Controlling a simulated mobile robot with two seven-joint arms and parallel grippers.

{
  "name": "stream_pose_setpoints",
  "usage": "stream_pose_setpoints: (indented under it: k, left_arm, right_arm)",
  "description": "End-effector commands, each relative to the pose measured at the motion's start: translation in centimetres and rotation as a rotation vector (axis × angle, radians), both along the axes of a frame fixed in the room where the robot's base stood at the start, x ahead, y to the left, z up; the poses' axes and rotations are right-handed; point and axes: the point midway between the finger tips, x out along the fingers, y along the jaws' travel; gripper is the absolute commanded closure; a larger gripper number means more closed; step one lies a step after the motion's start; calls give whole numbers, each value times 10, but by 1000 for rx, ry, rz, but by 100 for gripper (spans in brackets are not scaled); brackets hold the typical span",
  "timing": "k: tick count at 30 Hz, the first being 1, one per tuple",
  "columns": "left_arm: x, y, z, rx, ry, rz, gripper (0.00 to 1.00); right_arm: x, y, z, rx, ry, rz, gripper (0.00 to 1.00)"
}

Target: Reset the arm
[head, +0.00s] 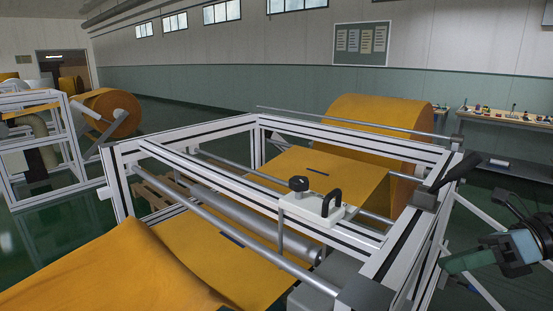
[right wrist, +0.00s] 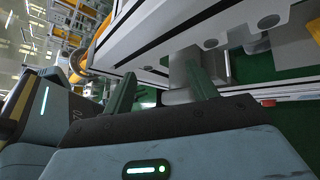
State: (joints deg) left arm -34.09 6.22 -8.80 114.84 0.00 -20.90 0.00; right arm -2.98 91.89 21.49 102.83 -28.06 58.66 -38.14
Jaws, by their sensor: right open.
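My right gripper (head: 446,264) is at the right edge of the head view, beside the right end of the machine's metal frame (head: 385,262). It points left toward the frame. In the right wrist view its two green fingers (right wrist: 160,86) stand apart with nothing held between them. Frame parts show beyond the fingertips, and I cannot tell the exact gap to them. My left gripper is in neither view.
Orange felt (head: 190,258) runs through the frame from a large roll (head: 375,112) behind it. A white clamp block (head: 312,208) with a black knob and handle sits on the frame's crossbar. A workbench (head: 510,119) with small items stands at the back right.

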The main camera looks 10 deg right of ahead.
Motion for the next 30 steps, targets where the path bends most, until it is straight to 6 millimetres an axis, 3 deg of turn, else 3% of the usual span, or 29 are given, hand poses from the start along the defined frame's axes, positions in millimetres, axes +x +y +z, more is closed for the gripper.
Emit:
stream_pose_setpoints:
  k: [8,17,23,27,30]
  left_arm:
    - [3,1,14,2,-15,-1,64]
    - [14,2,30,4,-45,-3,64]
    - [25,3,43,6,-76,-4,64]
    - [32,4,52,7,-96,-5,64]
    - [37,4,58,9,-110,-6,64]
  right_arm:
    - [-13,-17,-97,498,284,-485,42]
    - [-66,-11,-218,981,683,-1016,42]
    - [-125,24,-296,1272,996,-1364,42]
    - [-174,68,-340,1456,1237,-1600,42]
    - [-206,104,-362,1564,1404,-1747,42]
